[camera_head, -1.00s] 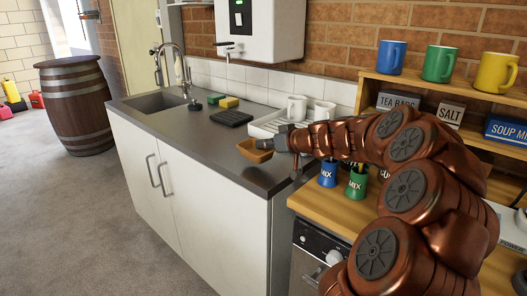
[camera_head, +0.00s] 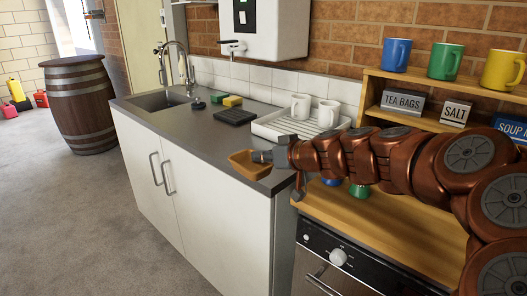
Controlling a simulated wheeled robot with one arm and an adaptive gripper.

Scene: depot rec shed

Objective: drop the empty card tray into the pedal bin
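The empty card tray (camera_head: 246,167) is a small, shallow, orange-brown tray. It shows near the front right corner of the grey worktop, over or just above it; the exact gap cannot be told. My gripper (camera_head: 264,156) is at the tray's right side and appears shut on its edge. The fingertips are small and partly hidden by the tray. My arm reaches in from the right. No pedal bin shows in this view.
The worktop (camera_head: 185,126) carries a white drainer tray (camera_head: 265,128) with two white mugs, a black rack (camera_head: 236,116) and sponges. A wooden shelf with coloured mugs and an appliance (camera_head: 340,262) stand at right.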

